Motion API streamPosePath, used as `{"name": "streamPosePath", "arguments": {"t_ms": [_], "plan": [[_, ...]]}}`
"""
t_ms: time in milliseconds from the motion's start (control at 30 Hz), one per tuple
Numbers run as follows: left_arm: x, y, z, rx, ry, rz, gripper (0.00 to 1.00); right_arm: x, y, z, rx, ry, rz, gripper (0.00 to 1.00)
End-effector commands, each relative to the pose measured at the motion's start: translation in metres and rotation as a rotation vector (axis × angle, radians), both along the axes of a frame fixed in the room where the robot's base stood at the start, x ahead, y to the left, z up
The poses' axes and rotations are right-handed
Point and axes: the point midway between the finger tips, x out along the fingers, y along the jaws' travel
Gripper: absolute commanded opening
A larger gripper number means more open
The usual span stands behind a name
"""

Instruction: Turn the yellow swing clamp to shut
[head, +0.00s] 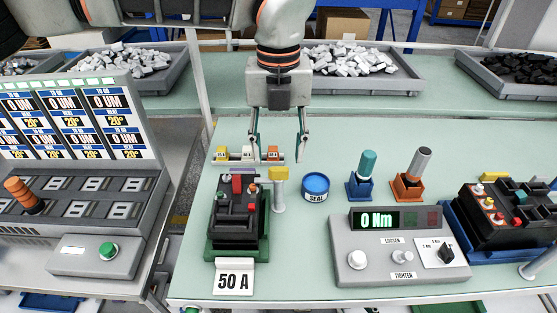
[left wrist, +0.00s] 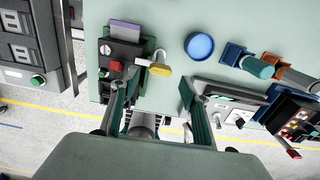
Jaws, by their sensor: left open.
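The yellow swing clamp (head: 279,173) sits on top of a grey post (head: 279,200), just right of the black breaker (head: 237,213) in its green holder. In the left wrist view the clamp (left wrist: 160,70) lies beside the breaker (left wrist: 122,53), its yellow end away from it. My left gripper (head: 279,150) hangs down behind the clamp, apart from it, with its fingers spread and nothing between them. In the left wrist view its fingers (left wrist: 148,88) show on either side of the clamp's near side. My right gripper is not in view.
Small coloured blocks (head: 247,155) stand behind the breaker. A blue SEAL tin (head: 316,186), teal (head: 367,169) and grey-handled (head: 417,170) tools stand to the right. The torque box (head: 396,246) is front right. A 50 A sign (head: 233,279) stands in front of the breaker.

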Motion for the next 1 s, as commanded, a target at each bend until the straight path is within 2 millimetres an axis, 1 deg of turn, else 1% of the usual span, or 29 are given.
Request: {"name": "streamPosePath", "arguments": {"t_ms": [33, 200, 300, 400, 600, 1000], "plan": [[0.001, 0.000, 0.013, -0.001, -0.005, 0.002, 0.46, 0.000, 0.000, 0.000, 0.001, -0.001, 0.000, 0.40], [0.000, 0.000, 0.046, -0.001, -0.004, 0.001, 0.46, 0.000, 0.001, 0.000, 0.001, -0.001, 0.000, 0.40], [0.001, 0.000, 0.061, -0.001, -0.003, 0.001, 0.46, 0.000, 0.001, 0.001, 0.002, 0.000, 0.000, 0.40], [0.000, 0.000, 0.071, 0.000, -0.001, 0.001, 0.46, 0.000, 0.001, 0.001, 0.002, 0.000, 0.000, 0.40], [0.000, 0.000, 0.079, 0.000, 0.001, 0.001, 0.46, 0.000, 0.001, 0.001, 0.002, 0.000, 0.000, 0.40], [-0.001, 0.000, 0.079, 0.000, 0.001, 0.000, 0.46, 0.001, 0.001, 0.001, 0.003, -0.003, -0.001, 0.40]]}}
